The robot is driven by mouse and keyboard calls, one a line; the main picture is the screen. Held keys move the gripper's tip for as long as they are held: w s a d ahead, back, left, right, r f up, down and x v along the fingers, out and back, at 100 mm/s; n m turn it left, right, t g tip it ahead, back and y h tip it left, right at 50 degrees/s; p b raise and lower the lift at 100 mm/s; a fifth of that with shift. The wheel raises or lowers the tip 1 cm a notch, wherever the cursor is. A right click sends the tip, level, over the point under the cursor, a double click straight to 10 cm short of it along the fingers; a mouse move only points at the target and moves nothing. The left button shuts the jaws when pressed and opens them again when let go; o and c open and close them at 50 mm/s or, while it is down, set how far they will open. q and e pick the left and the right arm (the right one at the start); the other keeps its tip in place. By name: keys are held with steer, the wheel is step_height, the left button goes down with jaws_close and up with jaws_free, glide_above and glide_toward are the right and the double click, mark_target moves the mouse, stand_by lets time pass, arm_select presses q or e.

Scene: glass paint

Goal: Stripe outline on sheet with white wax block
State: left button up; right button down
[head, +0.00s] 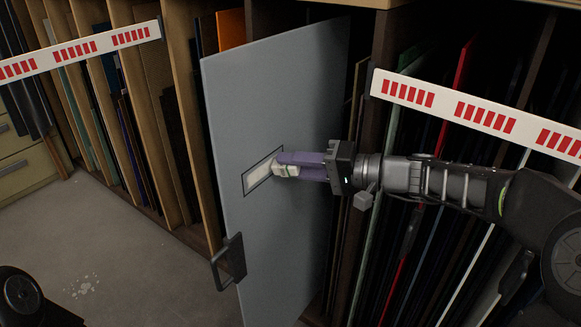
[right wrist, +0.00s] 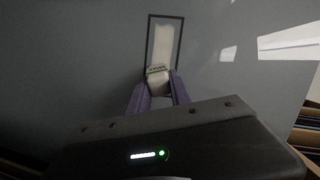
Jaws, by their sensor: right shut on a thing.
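The sheet (head: 285,110) is a large grey-blue panel standing on edge, pulled partly out of a rack slot. On its face is a dark rectangular outline (head: 246,184), filled in part with a pale white stripe (head: 258,178). My right gripper (head: 284,167) has purple fingers and is shut on the white wax block (head: 288,171). The block is at the right end of the outline, seemingly touching the sheet. In the right wrist view the block (right wrist: 157,78) sits at the lower end of the white stripe (right wrist: 162,45). My left gripper is not in view.
Wooden racks with upright sheets stand on both sides. Red-and-white barrier strips (head: 75,52) cross at the left and, at the right, near my right arm (head: 480,110). A dark handle clamp (head: 229,262) grips the sheet's lower left edge.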

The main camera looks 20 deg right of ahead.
steer(key=shift+w+a+b, duration=0.1)
steer(key=shift+b, duration=0.35)
steer(key=shift+a, duration=0.1)
steer(key=shift+s+a+f+b, duration=0.1)
steer(key=shift+s+a+b, duration=0.95)
steer(key=shift+a, duration=0.05)
steer(key=shift+s+a, duration=0.3)
steer(key=shift+a, duration=0.05)
steer(key=shift+s+d, duration=0.1)
steer(key=shift+d, duration=0.05)
